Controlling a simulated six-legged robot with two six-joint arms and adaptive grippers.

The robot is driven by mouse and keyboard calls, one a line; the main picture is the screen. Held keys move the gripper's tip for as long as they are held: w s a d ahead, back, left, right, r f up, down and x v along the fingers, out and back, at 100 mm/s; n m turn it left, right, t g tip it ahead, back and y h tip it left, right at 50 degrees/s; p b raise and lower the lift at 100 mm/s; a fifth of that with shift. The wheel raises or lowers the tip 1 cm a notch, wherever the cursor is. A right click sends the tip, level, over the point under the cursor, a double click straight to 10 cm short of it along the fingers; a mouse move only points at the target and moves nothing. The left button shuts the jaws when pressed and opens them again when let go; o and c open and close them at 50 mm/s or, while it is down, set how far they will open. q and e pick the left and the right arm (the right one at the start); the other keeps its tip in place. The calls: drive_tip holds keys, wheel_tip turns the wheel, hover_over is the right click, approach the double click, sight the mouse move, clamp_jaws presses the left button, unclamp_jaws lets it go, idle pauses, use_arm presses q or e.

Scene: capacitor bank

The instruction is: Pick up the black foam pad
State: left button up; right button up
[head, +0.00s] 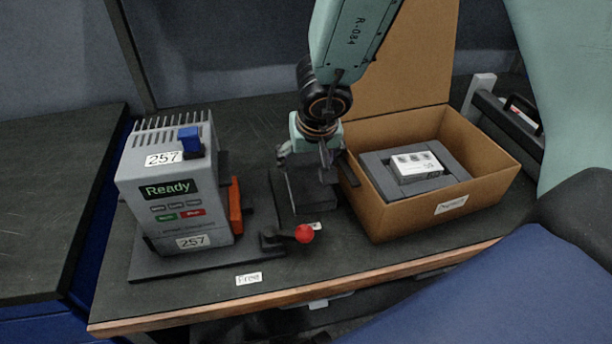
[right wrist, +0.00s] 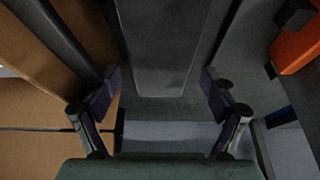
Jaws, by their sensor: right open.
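A dark block that looks like the black foam pad (head: 305,194) stands on the dark bench between the grey device and the cardboard box. In the right wrist view a dark grey slab (right wrist: 165,50), apparently the same pad, lies between and beyond the fingers. My right gripper (head: 313,160) reaches down from above over the pad and hides its upper part. In the right wrist view the gripper (right wrist: 160,92) is open, with a finger on each side of the slab and visible gaps. Contact cannot be seen. My left gripper is not in view.
The open cardboard box (head: 408,216) stands close on the right, holding grey foam and a white module (head: 416,167). The grey device (head: 170,200) marked 257, with an orange part (head: 235,207), stands left. A red-knobbed lever (head: 304,233) sits in front near the bench edge.

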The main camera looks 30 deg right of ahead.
sight(306, 171)
drive_tip(key=b+x, duration=0.2)
drive_tip(key=x, duration=0.1)
drive_tip(key=shift+a+f, duration=0.15)
drive_tip(key=shift+f, duration=0.05)
drive_tip(key=shift+f+b, duration=0.4)
drive_tip(key=shift+b, duration=0.1)
drive_tip(key=shift+w+f, duration=0.2)
drive_tip(key=shift+w, duration=0.1)
drive_tip(key=shift+s+r, duration=0.15)
drive_tip(key=c, duration=0.6)
drive_tip(key=shift+c, duration=0.2)
wheel_tip(306, 171, up, 10)
drive_tip(key=p, duration=1)
drive_tip(key=shift+p, duration=0.3)
